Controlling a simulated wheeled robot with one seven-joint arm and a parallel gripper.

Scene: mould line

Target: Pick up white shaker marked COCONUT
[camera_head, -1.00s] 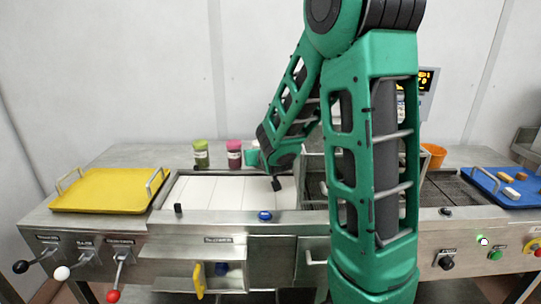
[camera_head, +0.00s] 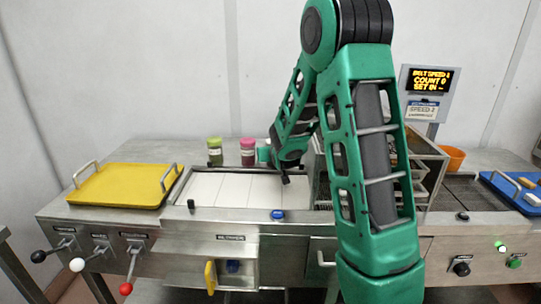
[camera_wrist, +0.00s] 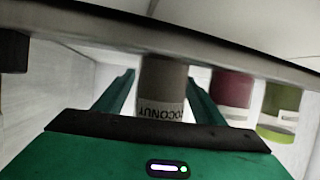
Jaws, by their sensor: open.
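The shaker marked COCONUT (camera_wrist: 162,78) shows in the wrist view, with a dim grey-brown body and a white label. It stands between the two green fingers of my gripper (camera_wrist: 160,88), which are open with one on each side. Whether either finger touches it I cannot tell. In the head view my gripper (camera_head: 275,156) is at the back of the machine, just right of the pink-lidded shaker (camera_head: 248,152). The COCONUT shaker cannot be made out there; my arm and gripper cover that spot.
A green-lidded shaker (camera_head: 215,152) stands left of the pink one; both are close by in the wrist view. A yellow tray (camera_head: 115,187) lies at left. A wire rack (camera_head: 425,160), orange cup (camera_head: 452,157) and blue tray (camera_head: 508,190) are at right. White panels (camera_head: 235,188) lie in front.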

